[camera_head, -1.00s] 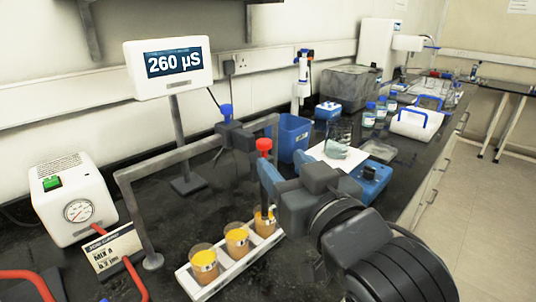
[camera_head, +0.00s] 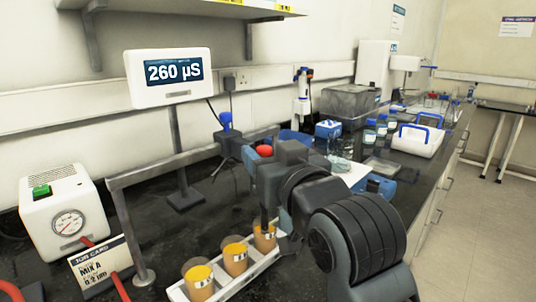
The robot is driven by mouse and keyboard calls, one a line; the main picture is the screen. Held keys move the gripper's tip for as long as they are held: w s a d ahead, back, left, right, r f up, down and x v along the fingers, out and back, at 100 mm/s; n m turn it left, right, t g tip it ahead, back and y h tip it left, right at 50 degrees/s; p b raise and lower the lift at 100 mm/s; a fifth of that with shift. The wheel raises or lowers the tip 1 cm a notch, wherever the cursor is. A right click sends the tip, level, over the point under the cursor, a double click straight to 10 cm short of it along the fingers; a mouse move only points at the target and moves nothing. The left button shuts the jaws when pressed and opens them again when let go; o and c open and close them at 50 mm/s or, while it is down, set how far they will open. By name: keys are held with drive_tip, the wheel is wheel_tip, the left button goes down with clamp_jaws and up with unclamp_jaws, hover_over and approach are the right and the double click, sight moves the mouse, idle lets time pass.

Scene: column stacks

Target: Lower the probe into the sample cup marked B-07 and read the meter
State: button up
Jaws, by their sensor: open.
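The meter (camera_head: 170,75) stands on a post at the upper left and reads 260 µS. Three cups of orange liquid sit in a white rack: a left cup (camera_head: 197,283), a middle cup (camera_head: 234,259) and a right cup (camera_head: 264,238). Their markings are too small to read. A blue-topped probe (camera_head: 226,123) hangs on the grey rail behind. A red knob (camera_head: 264,150) shows just left of my gripper; what is below it is mostly hidden. My gripper (camera_head: 268,205) is open, pointing down above the right cup. Whether the dark upright piece there enters the cup is unclear.
The grey rail frame (camera_head: 140,225) stands behind the rack (camera_head: 235,283). A blue bin (camera_head: 297,137), bottles and a white tray (camera_head: 417,140) lie beyond my arm.

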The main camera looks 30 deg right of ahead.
clamp_jaws()
idle(0.3)
drive_tip(key=shift+r, duration=0.1)
